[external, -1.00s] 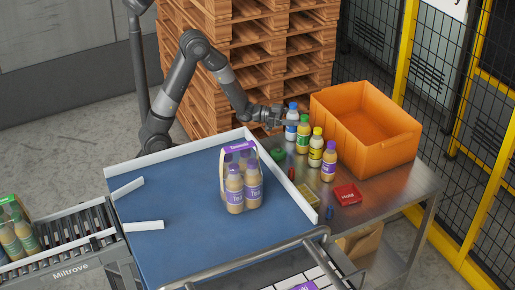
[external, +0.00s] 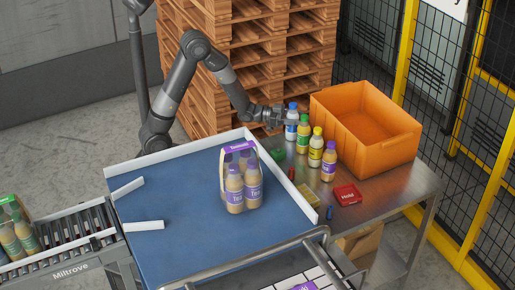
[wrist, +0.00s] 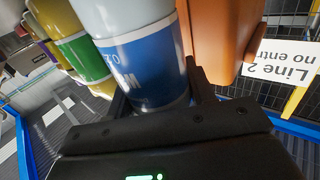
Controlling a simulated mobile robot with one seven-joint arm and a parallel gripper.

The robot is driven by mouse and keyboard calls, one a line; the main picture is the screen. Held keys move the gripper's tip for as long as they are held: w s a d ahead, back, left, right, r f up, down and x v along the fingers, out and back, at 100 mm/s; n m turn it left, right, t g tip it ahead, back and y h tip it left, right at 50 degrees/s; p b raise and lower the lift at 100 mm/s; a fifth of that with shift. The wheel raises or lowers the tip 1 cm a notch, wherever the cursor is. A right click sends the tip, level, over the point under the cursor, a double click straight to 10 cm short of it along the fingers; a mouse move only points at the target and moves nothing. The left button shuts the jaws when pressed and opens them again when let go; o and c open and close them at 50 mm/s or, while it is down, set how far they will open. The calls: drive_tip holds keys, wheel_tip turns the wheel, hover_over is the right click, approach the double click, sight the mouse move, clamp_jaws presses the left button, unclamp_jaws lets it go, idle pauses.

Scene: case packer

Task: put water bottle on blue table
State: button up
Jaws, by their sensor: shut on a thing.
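The water bottle (external: 291,122) is pale with a blue label and a blue cap. It stands upright on the metal table, at the far end of a row of bottles. My gripper (external: 280,119) is at its left side, shut on it. In the wrist view the water bottle (wrist: 140,65) sits between the fingers of my gripper (wrist: 150,102). The blue table (external: 175,200) is left of the metal table, with low white rails along parts of its edge. A pack of tea bottles (external: 235,192) with a purple carrier stands on it.
Green, yellow and purple-labelled bottles (external: 315,150) stand close beside the water bottle. An orange crate (external: 370,150) is just right of them. A red box (external: 347,195) and small items lie nearby. The blue table's left and front areas are clear.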

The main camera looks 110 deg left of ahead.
sight(298, 103)
drive_tip(key=shift+r, duration=0.1)
wheel_tip(298, 103, up, 10)
drive_tip(key=shift+f, duration=0.15)
drive_tip(key=shift+s+a+y, duration=0.15)
drive_tip(key=shift+a+y, duration=0.1)
drive_tip(key=shift+y, duration=0.15)
drive_tip(key=s+a+f+n+g+y, duration=0.2)
drive_tip(key=s+a+n+g+y, duration=0.2)
drive_tip(key=s+a+y, duration=0.5)
drive_tip(key=s+n, duration=0.1)
drive_tip(key=n, duration=0.1)
drive_tip(key=shift+n, duration=0.4)
drive_tip(key=w+d+m+t+h, duration=0.1)
drive_tip(key=w+d+m+h, duration=0.1)
drive_tip(key=w+d+h, duration=0.1)
drive_tip(key=w+d+r+m+t+h, duration=0.1)
drive_tip(key=w+d+m+h, duration=0.1)
drive_tip(key=w+h, duration=0.1)
drive_tip(key=w+d+r+m+t+h, duration=0.1)
drive_tip(key=w+d+m+t+h, duration=0.1)
drive_tip(key=w+d, duration=0.1)
drive_tip(key=shift+w+d+h, duration=0.3)
drive_tip(key=shift+w+h, duration=0.05)
drive_tip(key=shift+h, duration=0.05)
drive_tip(key=shift+w+d+m+h, duration=0.35)
drive_tip(key=shift+d+m+h, duration=0.05)
drive_tip(key=shift+d+h, duration=0.1)
